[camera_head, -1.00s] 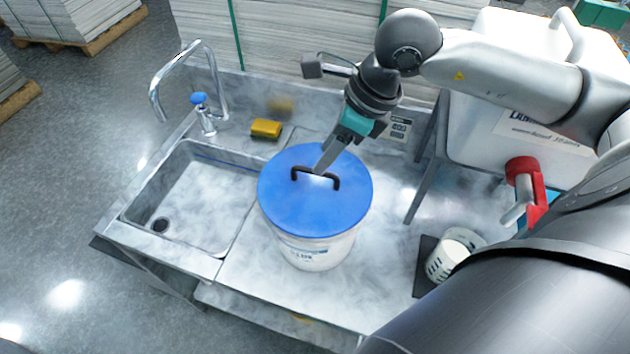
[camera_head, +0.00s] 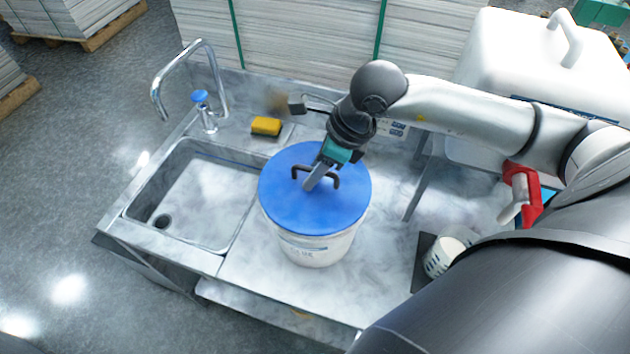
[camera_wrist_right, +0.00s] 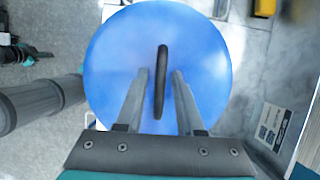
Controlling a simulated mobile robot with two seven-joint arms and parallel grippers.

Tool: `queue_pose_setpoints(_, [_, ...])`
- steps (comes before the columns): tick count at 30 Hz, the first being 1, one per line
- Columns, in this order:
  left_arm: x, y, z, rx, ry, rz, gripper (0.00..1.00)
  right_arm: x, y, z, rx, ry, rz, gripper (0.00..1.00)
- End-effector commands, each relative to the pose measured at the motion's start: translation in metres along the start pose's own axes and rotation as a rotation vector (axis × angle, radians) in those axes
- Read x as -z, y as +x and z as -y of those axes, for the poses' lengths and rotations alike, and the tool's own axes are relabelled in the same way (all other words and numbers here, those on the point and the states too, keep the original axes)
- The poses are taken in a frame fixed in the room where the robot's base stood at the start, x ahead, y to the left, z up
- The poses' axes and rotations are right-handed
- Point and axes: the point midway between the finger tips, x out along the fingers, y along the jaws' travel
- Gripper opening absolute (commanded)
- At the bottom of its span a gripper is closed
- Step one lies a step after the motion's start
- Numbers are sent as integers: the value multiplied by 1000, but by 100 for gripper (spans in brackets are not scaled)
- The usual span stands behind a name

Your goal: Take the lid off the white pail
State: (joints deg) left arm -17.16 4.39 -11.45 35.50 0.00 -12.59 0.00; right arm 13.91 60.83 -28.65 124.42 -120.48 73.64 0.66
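The white pail (camera_head: 318,250) stands upright on the steel counter, right of the sink. Its round blue lid (camera_head: 300,212) sits on top, with a dark arched handle (camera_head: 331,174) at the middle. My right gripper (camera_head: 309,187) reaches down over the lid from behind, at the handle. In the right wrist view the two fingers (camera_wrist_right: 160,75) are apart, one on each side of the handle (camera_wrist_right: 161,62), with gaps showing. The lid (camera_wrist_right: 115,60) fills much of that view. My left gripper is not in view.
A sink (camera_head: 195,190) with a tap (camera_head: 205,110) is at the left. A yellow sponge (camera_head: 266,126) lies behind the pail. A large white container (camera_head: 530,60) with a red tap (camera_head: 522,190) stands at the right, and a white cup (camera_head: 445,256) stands on a dark mat below it.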

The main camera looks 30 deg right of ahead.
Motion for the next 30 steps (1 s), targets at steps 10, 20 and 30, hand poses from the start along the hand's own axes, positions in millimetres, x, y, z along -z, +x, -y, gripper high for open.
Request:
queue_pose_setpoints(10, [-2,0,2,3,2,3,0,0,0,0,0,0,0,0])
queue_pose_setpoints(20, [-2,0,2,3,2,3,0,0,-1,0,0,0,0,0])
queue_pose_setpoints(30, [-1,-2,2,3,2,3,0,-2,-4,2,1,0,1,0])
